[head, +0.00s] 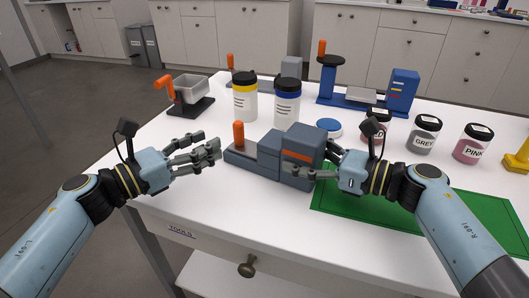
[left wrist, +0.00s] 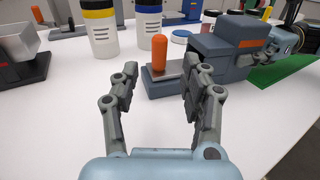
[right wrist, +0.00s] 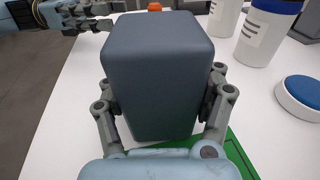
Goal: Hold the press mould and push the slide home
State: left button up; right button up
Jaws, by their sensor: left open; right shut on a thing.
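The press mould (head: 298,158) is a blue-grey block with an orange stripe, standing on the white table at the green mat's left edge. Its slide carries an upright orange handle (head: 239,136) at the left end. In the right wrist view the mould's end block (right wrist: 158,75) fills the space between the fingers. My right gripper (head: 318,160) is shut on this block from the right. My left gripper (head: 213,150) is open and empty, just left of the orange handle. In the left wrist view the handle (left wrist: 159,54) stands ahead, between the fingers, apart from them.
Behind the mould stand a yellow-banded jar (head: 245,98), a blue-banded jar (head: 287,102) and a blue lid (head: 328,127). A grey hopper device (head: 191,92) is at the back left. Grey (head: 424,134) and pink (head: 471,144) jars stand right. The table's front left is clear.

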jog(key=shift+s+f, duration=0.1)
jog(key=shift+f, duration=0.25)
jog(key=o, duration=1.7)
jog(key=shift+r, duration=0.2)
jog(key=shift+c, duration=0.2)
jog(key=shift+d, duration=0.1)
jog(key=v, duration=1.1)
jog(key=shift+s+d, duration=0.2)
jog(key=shift+d, duration=0.15)
jog(key=shift+a, duration=0.1)
